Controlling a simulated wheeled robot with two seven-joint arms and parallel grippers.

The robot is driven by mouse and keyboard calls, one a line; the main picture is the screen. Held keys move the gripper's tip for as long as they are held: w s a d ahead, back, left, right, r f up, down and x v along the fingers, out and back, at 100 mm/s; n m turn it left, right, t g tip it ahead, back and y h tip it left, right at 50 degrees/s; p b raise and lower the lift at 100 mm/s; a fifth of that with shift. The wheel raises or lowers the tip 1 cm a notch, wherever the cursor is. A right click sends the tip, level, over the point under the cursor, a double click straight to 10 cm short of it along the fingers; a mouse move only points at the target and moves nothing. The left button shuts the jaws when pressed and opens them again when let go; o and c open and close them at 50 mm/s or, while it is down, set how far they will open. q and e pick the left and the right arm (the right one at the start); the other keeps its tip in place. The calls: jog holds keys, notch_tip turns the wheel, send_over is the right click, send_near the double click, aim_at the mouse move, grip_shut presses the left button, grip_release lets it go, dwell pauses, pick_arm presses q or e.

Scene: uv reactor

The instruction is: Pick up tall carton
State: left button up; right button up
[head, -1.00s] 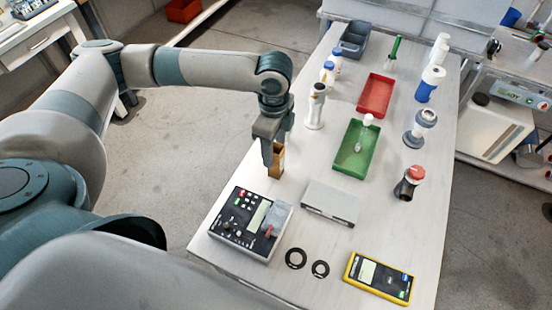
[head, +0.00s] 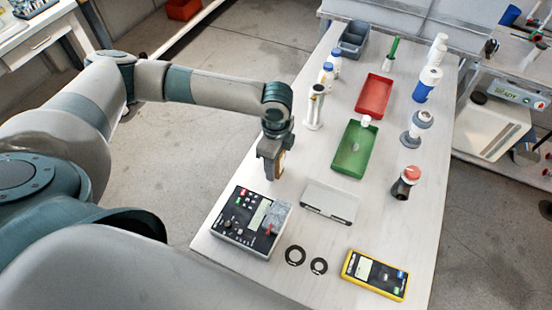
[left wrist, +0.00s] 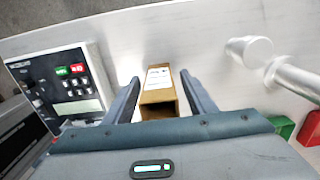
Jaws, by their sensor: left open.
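The tall carton (left wrist: 158,88) is a brown box with a white label. In the left wrist view it stands between the two fingers of my left gripper (left wrist: 158,95), with a visible gap on each side. In the head view my left gripper (head: 272,165) points down over the carton (head: 281,162), and most of the carton is hidden behind the fingers. My left gripper is open around the carton. My right gripper is not in view.
A control box (head: 251,221) with keys stands close in front of the carton. The table's left edge is near. Two black rings (head: 305,260) and a yellow meter (head: 375,275) lie in front.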

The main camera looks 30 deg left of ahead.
pick_arm(q)
jog(key=shift+f, duration=0.2)
dwell(0.3)
jog(key=c, duration=1.2)
jog(key=shift+r, duration=0.15)
jog(key=shift+r+b, duration=0.45)
jog(key=shift+r, duration=0.1)
notch_tip(320, 180, up, 2)
jog(key=shift+w+r+b, duration=0.1)
jog(key=shift+r+b, duration=0.05)
jog(key=shift+b, duration=0.4)
jog(key=d+r+b, duration=0.1)
jog(key=d+r, duration=0.1)
jog(key=d, duration=0.2)
jog(key=s+d+r+b, duration=0.1)
jog(key=d+r, duration=0.2)
jog(key=d+r+b, duration=0.1)
jog(key=d+r, duration=0.1)
jog(key=d, duration=0.2)
jog(key=shift+s+d+r, duration=0.2)
jog(key=shift+s+d, duration=0.1)
